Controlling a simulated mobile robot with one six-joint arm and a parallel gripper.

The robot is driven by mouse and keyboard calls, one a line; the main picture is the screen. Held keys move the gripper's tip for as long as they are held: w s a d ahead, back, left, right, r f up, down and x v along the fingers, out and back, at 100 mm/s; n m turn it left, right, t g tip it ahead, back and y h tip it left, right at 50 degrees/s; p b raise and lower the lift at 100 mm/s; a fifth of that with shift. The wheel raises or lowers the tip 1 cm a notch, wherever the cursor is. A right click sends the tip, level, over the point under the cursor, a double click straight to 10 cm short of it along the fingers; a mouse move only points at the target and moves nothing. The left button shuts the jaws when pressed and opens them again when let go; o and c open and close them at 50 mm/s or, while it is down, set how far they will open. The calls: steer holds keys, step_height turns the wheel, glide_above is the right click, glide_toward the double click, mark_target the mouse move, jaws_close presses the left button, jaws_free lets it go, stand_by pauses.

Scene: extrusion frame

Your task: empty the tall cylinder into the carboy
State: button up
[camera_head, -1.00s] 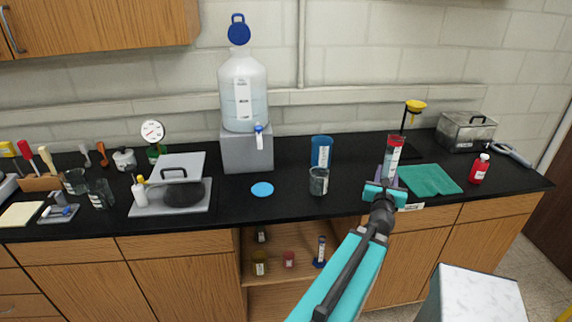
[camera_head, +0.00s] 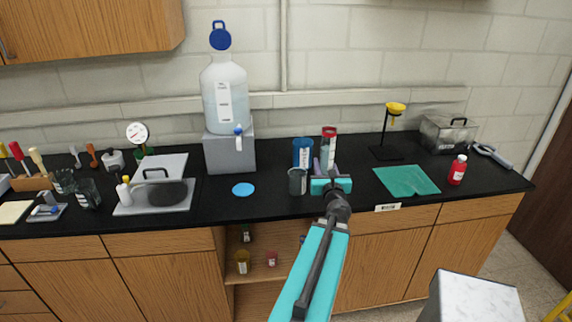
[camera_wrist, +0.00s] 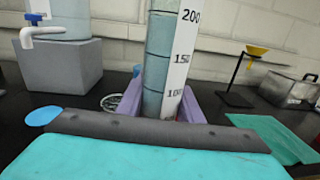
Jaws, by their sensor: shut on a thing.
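The tall cylinder (camera_head: 329,142) is upright in my gripper (camera_head: 330,172). The wrist view shows the cylinder (camera_wrist: 161,60) close up, with a white scale marked 100, 150 and 200 and greyish-teal contents. The purple fingers of my gripper (camera_wrist: 165,103) are shut on its lower part. Its top is cut off in that view; a reddish top shows in the head view. The carboy (camera_head: 225,98) is a large clear jug on a grey block, left of my gripper, with pale liquid and a front tap. Its blue cap (camera_head: 220,36) stands raised above the neck.
A blue container (camera_head: 303,152) and a grey beaker (camera_head: 297,180) stand just left of the cylinder. A blue disc (camera_head: 243,189) lies before the grey block (camera_head: 230,154). A green cloth (camera_head: 406,180) and a stand with a yellow funnel (camera_head: 394,108) are to the right.

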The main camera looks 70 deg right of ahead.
steer(key=w+a+f+n+t+y+b, duration=0.1)
steer(key=w+a+f+n+t+y, duration=0.3)
steer(key=w, duration=0.8)
steer(key=w+a+r+n+t+y+b, duration=0.1)
steer(key=w+a+n+t+y+b, duration=0.15)
steer(key=w+a, duration=0.6)
steer(key=w+a+f+n+t+y+b, duration=0.15)
steer(key=w+a+y, duration=0.25)
steer(key=w+a, duration=0.45)
steer(key=w+a+f+n+t+y, duration=0.25)
steer(key=w+a, duration=0.35)
steer(key=w, duration=0.6)
steer(key=w+a+f+n+g+y+b, duration=0.1)
steer(key=w+a+f+n+y+b, duration=0.3)
steer(key=a, duration=0.8)
steer(key=w+a+n+y+p, duration=0.1)
steer(key=w+a+n+y, duration=0.2)
steer(key=w+a+y, duration=0.55)
steer(key=s+a+f+n+g+y+b, duration=0.1)
steer(key=a+f+n+g+y, duration=0.1)
steer(key=a, duration=1.1)
steer(key=s+a+f+n+g+y+b, duration=0.2)
steer(key=a+f+n+g+y, duration=0.1)
steer(key=a, duration=1.1)
steer(key=shift+a+f+n+g, duration=0.15)
steer(key=shift+f+n+g, duration=0.05)
steer(key=shift+n+g, duration=0.55)
steer(key=shift+y, duration=0.25)
